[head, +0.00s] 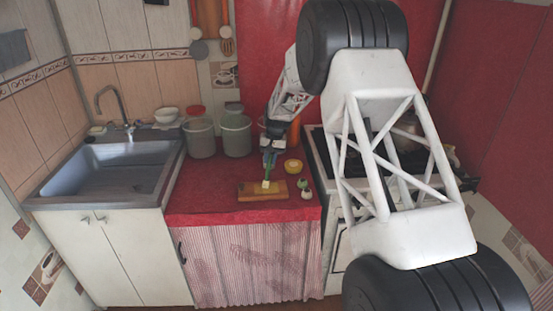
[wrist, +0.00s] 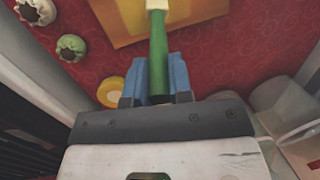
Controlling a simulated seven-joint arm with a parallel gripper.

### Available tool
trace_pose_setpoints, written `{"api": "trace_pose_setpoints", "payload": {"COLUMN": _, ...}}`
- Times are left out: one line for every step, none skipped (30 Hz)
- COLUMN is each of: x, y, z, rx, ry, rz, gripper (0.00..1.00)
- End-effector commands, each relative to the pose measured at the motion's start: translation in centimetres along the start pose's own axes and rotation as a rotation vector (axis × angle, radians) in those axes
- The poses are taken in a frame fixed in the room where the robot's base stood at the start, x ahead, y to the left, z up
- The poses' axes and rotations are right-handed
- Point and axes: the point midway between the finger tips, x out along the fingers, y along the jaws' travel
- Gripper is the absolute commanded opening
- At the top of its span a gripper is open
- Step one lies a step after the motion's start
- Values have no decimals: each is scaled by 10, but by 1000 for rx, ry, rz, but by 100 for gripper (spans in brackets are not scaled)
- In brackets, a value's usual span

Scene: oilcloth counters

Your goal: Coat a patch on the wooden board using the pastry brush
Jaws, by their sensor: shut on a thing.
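The wooden board (head: 248,194) lies flat near the front of the red counter; part of it shows at the top of the wrist view (wrist: 126,28). My gripper (head: 271,148), with blue fingers in the wrist view (wrist: 156,80), is shut on the green handle of the pastry brush (wrist: 158,50). The brush (head: 267,166) points down, its pale head (head: 265,184) over the board's middle. I cannot tell whether the bristles touch the wood. No coated patch can be made out. A yellow bowl (head: 293,166) stands behind and right of the board, and shows beside my gripper in the wrist view (wrist: 111,92).
Two small green and white objects (head: 304,188) stand right of the board, near the stove (head: 335,178). Grey-green canisters (head: 236,136) stand at the counter's back. A sink (head: 110,172) is at the left. The red counter left of the board is clear.

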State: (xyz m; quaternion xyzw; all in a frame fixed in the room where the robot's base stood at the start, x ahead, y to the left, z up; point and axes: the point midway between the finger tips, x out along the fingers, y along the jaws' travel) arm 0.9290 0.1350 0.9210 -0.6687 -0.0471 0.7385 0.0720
Motion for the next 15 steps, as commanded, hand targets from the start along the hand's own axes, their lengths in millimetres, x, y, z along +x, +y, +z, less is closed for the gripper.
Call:
{"api": "trace_pose_setpoints", "payload": {"x": 1, "y": -5, "z": 0, "rx": -1, "ry": 0, "rz": 0, "gripper": 0}}
{"api": "trace_pose_setpoints", "payload": {"x": 2, "y": -7, "z": 0, "rx": 0, "ry": 0, "rz": 0, "gripper": 0}}
{"api": "trace_pose_setpoints", "payload": {"x": 2, "y": -11, "z": 0, "rx": 0, "ry": 1, "rz": 0, "gripper": 0}}
{"api": "trace_pose_setpoints", "payload": {"x": 2, "y": -14, "z": 1, "rx": 0, "ry": 1, "rz": 0, "gripper": 0}}
{"api": "trace_pose_setpoints", "payload": {"x": 3, "y": -16, "z": 1, "rx": -1, "ry": 0, "rz": 0, "gripper": 0}}
{"api": "trace_pose_setpoints", "payload": {"x": 4, "y": -20, "z": 1, "rx": -1, "ry": 0, "rz": 0, "gripper": 0}}
{"api": "trace_pose_setpoints", "payload": {"x": 5, "y": -23, "z": 1, "rx": -1, "ry": 0, "rz": 0, "gripper": 0}}
{"api": "trace_pose_setpoints", "payload": {"x": 4, "y": -26, "z": 1, "rx": -2, "ry": 1, "rz": 0, "gripper": 0}}
{"api": "trace_pose_setpoints", "payload": {"x": 5, "y": -29, "z": 2, "rx": -2, "ry": 1, "rz": 0, "gripper": 0}}
{"api": "trace_pose_setpoints", "payload": {"x": 6, "y": -32, "z": 2, "rx": -1, "ry": 0, "rz": 0, "gripper": 0}}
{"api": "trace_pose_setpoints", "payload": {"x": 6, "y": -34, "z": 2, "rx": -1, "ry": 0, "rz": 0, "gripper": 0}}
{"api": "trace_pose_setpoints", "payload": {"x": 7, "y": -38, "z": 2, "rx": 0, "ry": 1, "rz": 0, "gripper": 0}}
{"api": "trace_pose_setpoints", "payload": {"x": 6, "y": -40, "z": 2, "rx": 0, "ry": 1, "rz": 0, "gripper": 0}}
{"api": "trace_pose_setpoints", "payload": {"x": 7, "y": -43, "z": 2, "rx": 0, "ry": 1, "rz": 0, "gripper": 0}}
{"api": "trace_pose_setpoints", "payload": {"x": 9, "y": -47, "z": 2, "rx": -1, "ry": 0, "rz": 0, "gripper": 0}}
